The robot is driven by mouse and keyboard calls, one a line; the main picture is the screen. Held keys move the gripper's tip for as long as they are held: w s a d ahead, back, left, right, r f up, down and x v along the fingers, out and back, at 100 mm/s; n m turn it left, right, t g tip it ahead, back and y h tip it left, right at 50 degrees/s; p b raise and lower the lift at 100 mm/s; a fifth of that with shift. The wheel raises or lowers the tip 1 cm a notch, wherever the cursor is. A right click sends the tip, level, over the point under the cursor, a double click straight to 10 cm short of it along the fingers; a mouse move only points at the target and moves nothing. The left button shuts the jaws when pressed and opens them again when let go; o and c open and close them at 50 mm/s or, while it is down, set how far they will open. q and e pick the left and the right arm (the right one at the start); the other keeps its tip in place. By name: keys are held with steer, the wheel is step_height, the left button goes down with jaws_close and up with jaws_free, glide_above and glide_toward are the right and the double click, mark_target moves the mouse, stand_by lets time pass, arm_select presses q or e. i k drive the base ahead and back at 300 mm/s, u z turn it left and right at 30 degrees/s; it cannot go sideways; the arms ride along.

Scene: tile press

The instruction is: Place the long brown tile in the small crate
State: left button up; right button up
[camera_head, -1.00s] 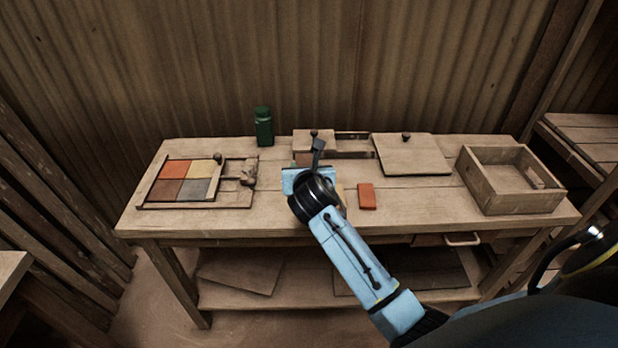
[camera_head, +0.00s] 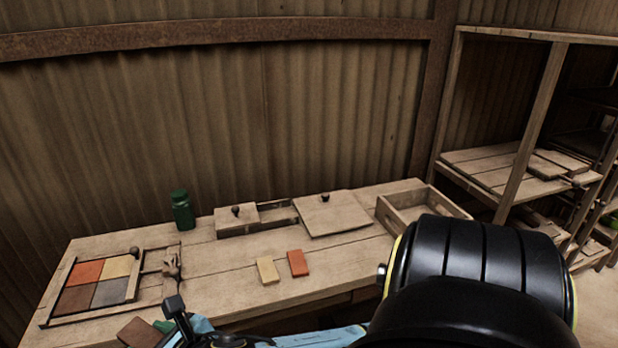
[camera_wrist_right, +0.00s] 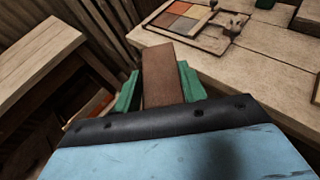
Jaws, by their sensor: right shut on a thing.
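The long brown tile (camera_wrist_right: 162,75) is between the green fingers of my right gripper (camera_wrist_right: 160,88), which is shut on it; the tile sticks out beyond the fingertips. In the head view the brown tile (camera_head: 137,332) and my right gripper (camera_head: 152,330) show at the lower left, by the bench's front edge, partly cut off. The crate (camera_head: 386,214), an open wooden box, stands at the bench's right end, far from the gripper. My black arm link hides its front right part. My left gripper is not in view.
A yellow tile (camera_head: 268,271) and an orange tile (camera_head: 298,263) lie mid-bench. A framed tile press (camera_head: 57,309) is at left. Behind are a green jar (camera_head: 182,210), a knobbed lidded box (camera_head: 237,218) and a knobbed board (camera_head: 332,214). Shelves (camera_head: 515,170) stand at right.

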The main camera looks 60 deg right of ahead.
mark_target(415, 219)
steer(key=u, duration=1.95)
steer(key=k, duration=2.1)
steer(key=z, duration=2.4)
